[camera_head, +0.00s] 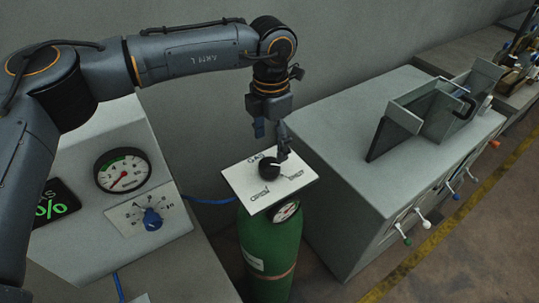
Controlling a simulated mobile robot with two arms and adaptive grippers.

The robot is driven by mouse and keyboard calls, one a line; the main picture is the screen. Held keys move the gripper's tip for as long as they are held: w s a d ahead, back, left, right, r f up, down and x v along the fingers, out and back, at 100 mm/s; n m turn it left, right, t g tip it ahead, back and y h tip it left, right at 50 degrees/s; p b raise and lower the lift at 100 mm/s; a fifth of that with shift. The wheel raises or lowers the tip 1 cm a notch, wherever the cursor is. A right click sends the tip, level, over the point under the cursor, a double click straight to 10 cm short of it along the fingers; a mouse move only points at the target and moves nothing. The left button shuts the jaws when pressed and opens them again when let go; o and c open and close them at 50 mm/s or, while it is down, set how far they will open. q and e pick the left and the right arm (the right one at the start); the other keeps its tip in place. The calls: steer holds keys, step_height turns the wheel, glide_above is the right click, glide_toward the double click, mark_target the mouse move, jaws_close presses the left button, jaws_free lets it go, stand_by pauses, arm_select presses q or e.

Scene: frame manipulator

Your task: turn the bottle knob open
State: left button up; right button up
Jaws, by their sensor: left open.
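The green gas bottle (270,255) stands upright on the floor between two grey benches. A white plate on top of it (245,183) carries printed words, of which "GAS" and "OPEN" can be read. The round black bottle knob (269,168) sits in the middle of the plate. My left gripper (270,142) points down from above, just over the knob, with its fingers apart. One finger is close to the knob's upper right side; I cannot tell whether it touches. A small gauge (286,211) shows below the plate. My right gripper is not in view.
At left, a grey panel has a dial gauge (122,170), a blue knob (152,219) and a dark display (53,204). At right, a grey cabinet (345,125) with coloured levers carries a tray-like part with a handle (440,105). A blue hose (208,200) runs behind the bottle.

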mark_target(269, 164)
arm_select(q)
steer(key=f, duration=0.1)
steer(key=f+p, duration=0.1)
steer(key=f, duration=0.1)
steer(key=shift+w+a+f, duration=0.25)
steer(key=shift+f, duration=0.1)
step_height(269, 164, down, 2)
steer(key=shift+f+p, duration=0.2)
steer(key=shift+p, duration=0.45)
steer(key=shift+d+f, duration=0.1)
steer(key=shift+f, duration=0.6)
steer(key=shift+c, duration=0.8)
steer(key=c, duration=1)
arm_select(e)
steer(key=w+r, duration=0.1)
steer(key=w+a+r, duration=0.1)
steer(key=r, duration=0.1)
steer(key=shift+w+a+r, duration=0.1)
